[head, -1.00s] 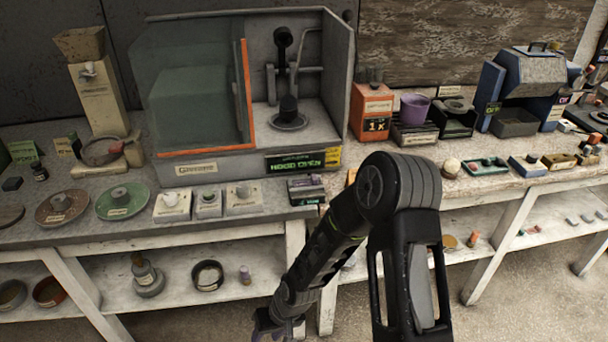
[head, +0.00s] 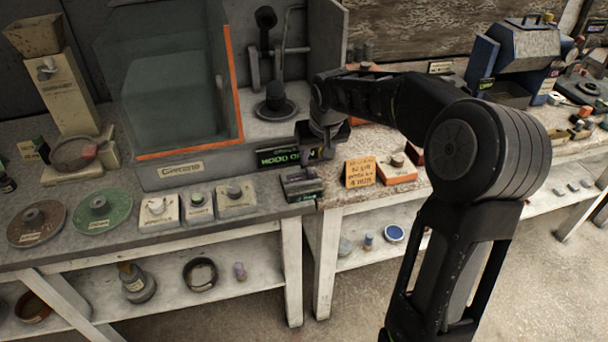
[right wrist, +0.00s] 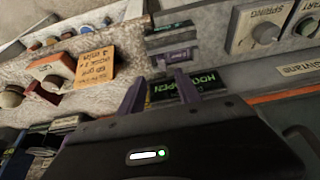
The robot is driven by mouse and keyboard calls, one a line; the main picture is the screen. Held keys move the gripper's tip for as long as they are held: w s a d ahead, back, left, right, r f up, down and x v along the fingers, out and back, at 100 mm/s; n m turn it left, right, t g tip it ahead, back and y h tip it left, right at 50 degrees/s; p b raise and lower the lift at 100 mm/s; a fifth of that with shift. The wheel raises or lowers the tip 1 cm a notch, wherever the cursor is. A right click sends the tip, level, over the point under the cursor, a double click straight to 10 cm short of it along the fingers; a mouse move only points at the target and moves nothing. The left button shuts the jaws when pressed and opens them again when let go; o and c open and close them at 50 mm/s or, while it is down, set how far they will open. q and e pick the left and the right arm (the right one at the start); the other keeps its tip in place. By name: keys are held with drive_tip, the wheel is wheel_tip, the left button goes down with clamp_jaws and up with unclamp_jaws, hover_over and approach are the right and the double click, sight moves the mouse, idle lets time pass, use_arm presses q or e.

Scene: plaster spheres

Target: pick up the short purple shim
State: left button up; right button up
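A small dark holder (head: 301,184) with thin, labelled, partly purple pieces sits at the bench's front edge, below the green HOOD OPEN sign. It also shows in the right wrist view (right wrist: 173,36), where a purplish piece (right wrist: 180,54) lies just beyond my fingertips. I cannot tell for sure which piece is the short purple shim. My right gripper (head: 318,150) hangs above and behind the holder, in front of the hood. In the right wrist view its two purple fingers (right wrist: 158,78) are apart with nothing held between them. My left gripper is out of view.
The glass-fronted hood (head: 180,85) stands close behind. An orange note card (head: 360,172) and an orange block (head: 397,170) lie right of the holder. Switch boxes (head: 198,205) line the bench edge to its left. A shelf (head: 190,285) runs below.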

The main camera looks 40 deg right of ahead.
sight(310, 171)
drive_tip(key=shift+x, duration=1.05)
drive_tip(key=shift+f, duration=0.25)
drive_tip(key=p+x, duration=0.1)
drive_tip(key=x, duration=0.3)
drive_tip(key=shift+w+a+f+p, duration=0.1)
drive_tip(key=shift+w+f+p, duration=0.1)
drive_tip(key=shift+f+p, duration=0.15)
drive_tip(key=shift+c, duration=0.2)
clamp_jaws()
